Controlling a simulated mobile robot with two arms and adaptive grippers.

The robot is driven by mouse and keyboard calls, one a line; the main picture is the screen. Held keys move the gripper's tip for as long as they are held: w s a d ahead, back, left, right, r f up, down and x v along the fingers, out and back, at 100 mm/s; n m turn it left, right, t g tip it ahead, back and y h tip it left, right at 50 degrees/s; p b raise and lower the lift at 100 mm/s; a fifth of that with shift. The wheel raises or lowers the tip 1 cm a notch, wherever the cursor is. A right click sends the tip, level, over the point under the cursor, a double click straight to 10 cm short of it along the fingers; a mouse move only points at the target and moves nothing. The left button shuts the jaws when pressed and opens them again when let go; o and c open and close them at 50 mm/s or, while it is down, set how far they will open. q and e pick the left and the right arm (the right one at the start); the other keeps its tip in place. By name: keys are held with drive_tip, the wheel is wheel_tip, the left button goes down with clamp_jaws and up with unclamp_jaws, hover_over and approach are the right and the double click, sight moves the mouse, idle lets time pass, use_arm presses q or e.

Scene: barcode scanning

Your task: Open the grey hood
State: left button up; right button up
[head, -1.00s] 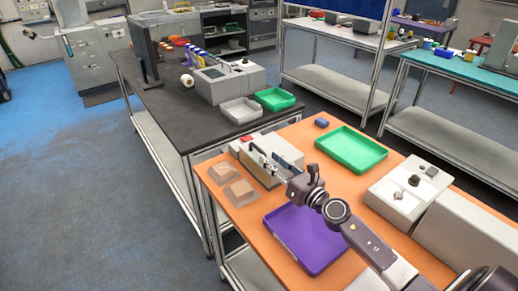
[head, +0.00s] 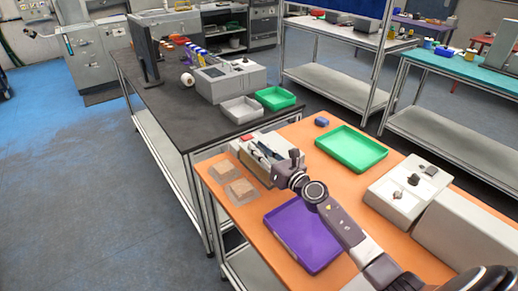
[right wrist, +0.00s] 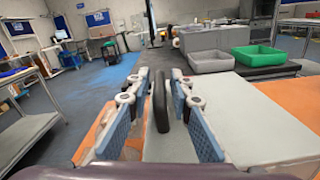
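The grey hood (head: 252,164) belongs to a small machine on the orange table, partly hidden by my right gripper in the head view. In the right wrist view, its pale grey top (right wrist: 245,105) lies below and right of the fingers. A black upright handle (right wrist: 160,102) stands between the blue-padded fingers of my right gripper (right wrist: 160,108). The fingers are open, with a gap visible on each side of the handle. In the head view the right gripper (head: 266,157) is over the machine. My left gripper is not in view.
Two brown packages (head: 242,189) lie left of the machine. A purple tray (head: 300,236) is in front, and a green tray (head: 352,149) is behind to the right. A blue block (head: 321,122) lies at the back. A grey control box (head: 398,198) stands right.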

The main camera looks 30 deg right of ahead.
clamp_jaws()
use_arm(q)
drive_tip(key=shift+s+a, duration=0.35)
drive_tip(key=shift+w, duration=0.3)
